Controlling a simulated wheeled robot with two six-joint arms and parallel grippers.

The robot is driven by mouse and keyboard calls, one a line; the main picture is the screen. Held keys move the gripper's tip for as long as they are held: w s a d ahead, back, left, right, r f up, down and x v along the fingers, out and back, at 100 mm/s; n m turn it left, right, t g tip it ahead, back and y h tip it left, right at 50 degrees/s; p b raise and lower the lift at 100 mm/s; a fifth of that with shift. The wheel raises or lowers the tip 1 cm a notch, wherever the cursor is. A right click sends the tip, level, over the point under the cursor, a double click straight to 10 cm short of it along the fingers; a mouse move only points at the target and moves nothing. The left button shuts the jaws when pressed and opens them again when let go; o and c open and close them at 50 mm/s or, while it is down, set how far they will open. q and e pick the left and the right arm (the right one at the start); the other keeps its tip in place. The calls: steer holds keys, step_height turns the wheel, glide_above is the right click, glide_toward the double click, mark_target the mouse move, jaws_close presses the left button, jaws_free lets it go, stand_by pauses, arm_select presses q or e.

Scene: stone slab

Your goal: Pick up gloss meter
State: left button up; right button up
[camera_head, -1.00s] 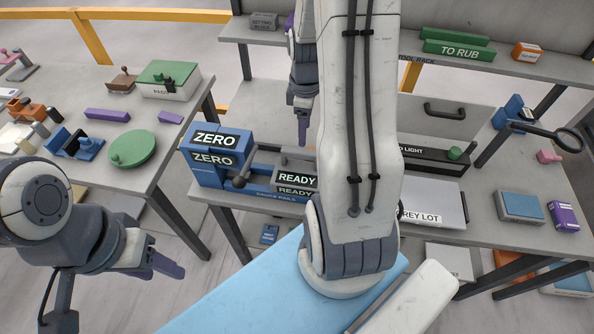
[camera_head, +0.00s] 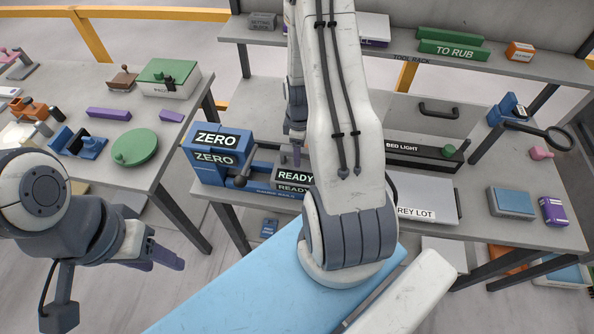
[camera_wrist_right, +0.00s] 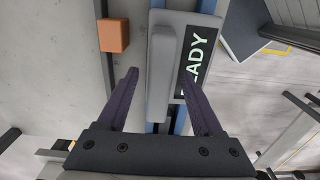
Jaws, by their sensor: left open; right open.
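No part carries a readable "gloss meter" label. A grey unit marked READY (camera_head: 293,177) sits on the blue gauge rails, beside a blue block marked ZERO (camera_head: 216,153). My right gripper (camera_head: 296,138) is just above the READY unit, partly hidden behind my arm. In the right wrist view, the open fingers of my right gripper (camera_wrist_right: 162,85) point toward the unit's raised grey bar (camera_wrist_right: 160,75), one on each side in the picture; contact cannot be told. The READY face (camera_wrist_right: 194,65) is to the bar's right. My left gripper (camera_head: 158,257) is open and empty at the lower left, away from the unit.
A lever (camera_head: 241,181) stands beside the ZERO block. A grey lot panel (camera_head: 428,190) and a bed light bar (camera_head: 418,150) lie right of my arm. The left table (camera_head: 165,150) holds several small items.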

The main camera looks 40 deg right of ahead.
jaws_close()
stand_by(1.4)
